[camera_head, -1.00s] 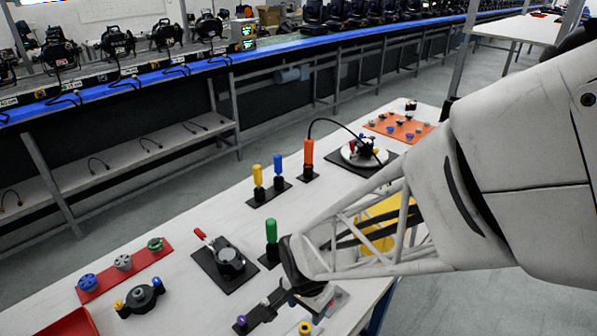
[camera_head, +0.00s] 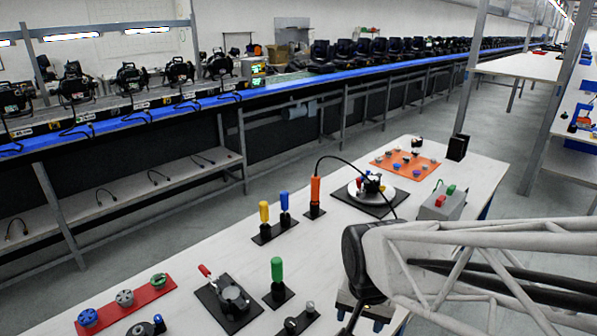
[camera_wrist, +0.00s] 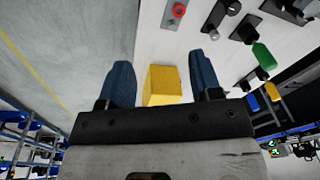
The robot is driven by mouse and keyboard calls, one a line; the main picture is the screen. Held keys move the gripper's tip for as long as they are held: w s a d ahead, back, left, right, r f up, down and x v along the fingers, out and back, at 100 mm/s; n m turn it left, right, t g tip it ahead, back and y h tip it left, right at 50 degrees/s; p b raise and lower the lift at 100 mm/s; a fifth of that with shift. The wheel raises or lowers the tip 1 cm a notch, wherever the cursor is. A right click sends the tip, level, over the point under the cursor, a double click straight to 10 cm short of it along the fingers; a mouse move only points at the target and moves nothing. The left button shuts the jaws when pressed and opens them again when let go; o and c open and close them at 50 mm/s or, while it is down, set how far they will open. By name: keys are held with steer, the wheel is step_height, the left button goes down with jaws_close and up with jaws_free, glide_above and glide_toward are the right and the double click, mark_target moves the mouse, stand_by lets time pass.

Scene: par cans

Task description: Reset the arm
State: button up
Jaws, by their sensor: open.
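My gripper (camera_wrist: 165,60) is open in the wrist view, with its two dark blue fingers spread apart. A yellow block (camera_wrist: 163,84) shows in the gap between them, closer to the left of centre. It touches neither finger in the picture, and its height relative to them is hard to tell. In the head view my arm reaches in from the right, and the wrist hangs over the near right part of the white table (camera_head: 190,240). The fingers are mostly hidden there, and the yellow block does not show.
A green-handled tool (camera_head: 277,269) and a black fixture with a red lever (camera_head: 230,297) stand left of my wrist. A grey button box (camera_head: 440,204), a round white plate (camera_head: 356,190) and an orange mat (camera_head: 390,169) lie behind. The aisle floor (camera_head: 480,130) is clear.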

steer(key=s+d+r+n, duration=0.2)
steer(key=s+d+r, duration=0.1)
steer(key=r, duration=0.2)
steer(key=s+d+r+n+t, duration=0.1)
steer(key=s+d+r, duration=0.1)
steer(key=d+r, duration=0.2)
steer(key=shift+s+r+n, duration=0.4)
steer(key=shift+r, duration=0.1)
